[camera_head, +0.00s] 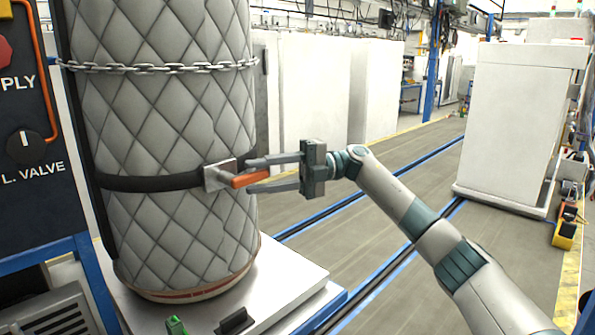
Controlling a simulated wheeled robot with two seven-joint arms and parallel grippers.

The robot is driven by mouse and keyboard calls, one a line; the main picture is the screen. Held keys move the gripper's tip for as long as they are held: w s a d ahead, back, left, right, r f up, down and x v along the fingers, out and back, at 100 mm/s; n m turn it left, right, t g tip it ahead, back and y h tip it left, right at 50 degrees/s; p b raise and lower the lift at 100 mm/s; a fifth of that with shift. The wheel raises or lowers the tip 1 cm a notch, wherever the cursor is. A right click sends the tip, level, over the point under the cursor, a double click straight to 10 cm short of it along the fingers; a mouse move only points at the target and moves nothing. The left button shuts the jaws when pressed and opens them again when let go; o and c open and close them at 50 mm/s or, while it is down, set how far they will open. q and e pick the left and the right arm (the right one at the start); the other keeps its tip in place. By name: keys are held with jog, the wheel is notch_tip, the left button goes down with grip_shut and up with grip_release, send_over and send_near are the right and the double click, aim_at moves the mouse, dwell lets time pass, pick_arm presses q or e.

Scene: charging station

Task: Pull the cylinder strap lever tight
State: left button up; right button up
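The cylinder (170,110) stands upright in a grey quilted jacket at the left. A black strap (140,183) runs around its lower middle and meets a metal buckle (217,176) on its right side. The orange strap lever (253,178) sticks out to the right from the buckle. My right gripper (247,176) comes in from the right, with its fingers apart. One finger shows above the lever and one below, with a visible gap over the lever. I cannot tell whether either finger touches it. My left gripper is out of view.
A chain (160,67) circles the cylinder higher up. The cylinder stands on a light platform (285,285) with a blue edge. A dark control panel (25,130) with a knob is close at the left. A white cabinet (515,120) stands at the right; the floor between is open.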

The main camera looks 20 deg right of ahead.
jog(key=shift+d+f, duration=0.1)
jog(key=shift+d, duration=0.35)
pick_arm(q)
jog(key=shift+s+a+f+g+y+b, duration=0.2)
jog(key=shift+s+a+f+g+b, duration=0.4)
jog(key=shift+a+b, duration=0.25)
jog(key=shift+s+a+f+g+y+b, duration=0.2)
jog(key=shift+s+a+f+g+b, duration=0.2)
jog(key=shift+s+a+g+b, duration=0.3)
pick_arm(e)
jog(key=d, duration=1.6)
jog(key=shift+d, duration=0.15)
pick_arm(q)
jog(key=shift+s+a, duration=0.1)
pick_arm(e)
jog(key=shift+f, duration=0.1)
